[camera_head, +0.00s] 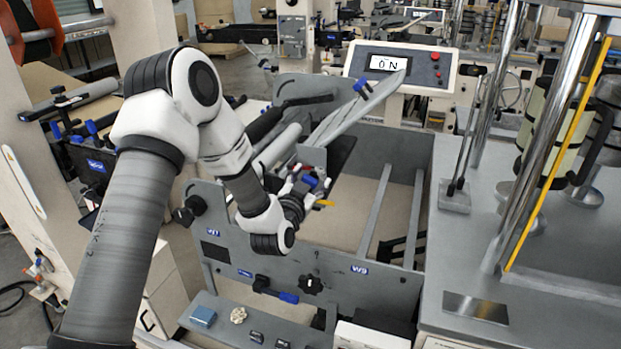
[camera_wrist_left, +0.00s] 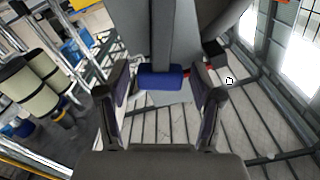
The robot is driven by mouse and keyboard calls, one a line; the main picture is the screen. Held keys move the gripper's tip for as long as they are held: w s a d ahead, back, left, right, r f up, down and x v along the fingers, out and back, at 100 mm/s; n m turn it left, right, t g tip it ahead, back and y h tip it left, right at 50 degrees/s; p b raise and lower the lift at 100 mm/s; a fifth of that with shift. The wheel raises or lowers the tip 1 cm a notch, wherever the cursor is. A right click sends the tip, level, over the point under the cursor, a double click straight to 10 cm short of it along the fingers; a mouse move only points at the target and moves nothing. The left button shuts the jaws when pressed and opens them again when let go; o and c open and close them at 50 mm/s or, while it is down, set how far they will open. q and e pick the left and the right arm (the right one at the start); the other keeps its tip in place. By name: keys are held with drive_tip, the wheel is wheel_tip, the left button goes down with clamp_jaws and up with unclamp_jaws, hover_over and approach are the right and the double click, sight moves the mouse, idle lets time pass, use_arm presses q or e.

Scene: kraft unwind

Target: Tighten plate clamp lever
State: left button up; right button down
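My left gripper (camera_head: 308,188) reaches over the grey front panel of the press, above the open bay. In the left wrist view its fingers (camera_wrist_left: 160,92) stand apart, with a blue block (camera_wrist_left: 160,78) between or just beyond the tips. The block looks like the grip of a clamp lever; I cannot tell whether the fingers touch it. In the head view a small blue piece (camera_head: 310,181) shows at the fingertips, partly hidden by the gripper. Another blue piece (camera_head: 362,87) sits at the upper end of the grey plate-like bars (camera_head: 345,118). My right gripper is not in view.
A control box with a display (camera_head: 388,64) stands behind. The front panel carries black knobs (camera_head: 311,285) and a blue-tipped handle (camera_head: 288,297). Chrome posts (camera_head: 535,140) and a yellow bar (camera_head: 557,155) rise at right. The bay (camera_head: 352,205) beside the gripper is open.

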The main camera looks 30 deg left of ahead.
use_arm(q)
clamp_jaws()
drive_tip(key=shift+d, duration=0.15)
drive_tip(key=w+d+f+m+b, duration=0.1)
drive_tip(key=d+f+m+b, duration=0.4)
drive_tip(key=m, duration=0.9)
drive_tip(key=shift+w+d+f+b, duration=0.2)
drive_tip(key=shift+f+b, duration=0.2)
drive_tip(key=shift+f, duration=1.25)
drive_tip(key=shift+o, duration=1)
unclamp_jaws()
